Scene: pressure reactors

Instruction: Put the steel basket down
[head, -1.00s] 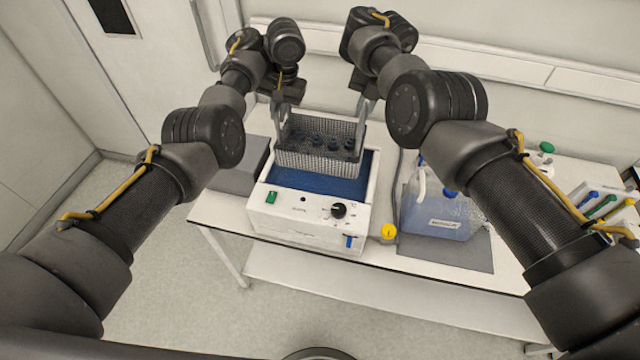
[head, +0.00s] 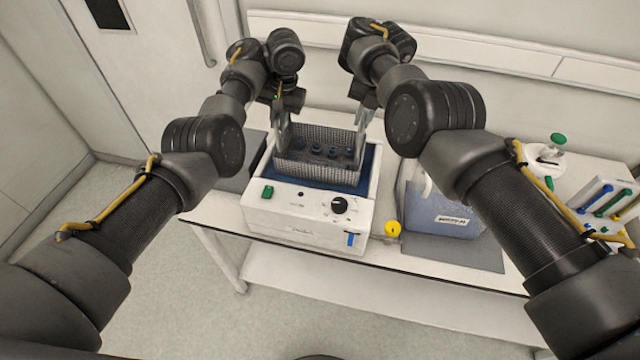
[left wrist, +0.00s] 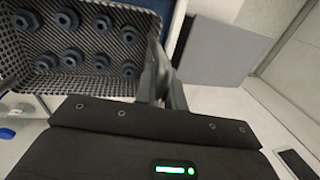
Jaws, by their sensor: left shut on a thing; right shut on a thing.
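The steel basket (head: 318,172) is a mesh box holding several dark-capped vessels (head: 330,151). It is in or just over the blue opening of a white water bath (head: 295,212); its lower edge is partly below the bath's rim, and I cannot tell whether it touches the bottom. My left gripper (head: 281,140) is shut on the basket's left side, and my right gripper (head: 361,138) is shut on its right side. In the left wrist view the basket (left wrist: 100,82) fills the upper left, with the gripper (left wrist: 160,85) at its edge.
A clear jug of bluish liquid (head: 435,208) stands on a grey mat right of the bath, near a yellow knob (head: 392,228). A grey slab (left wrist: 222,48) lies left of the bath. A rack with coloured items (head: 600,200) is at the far right.

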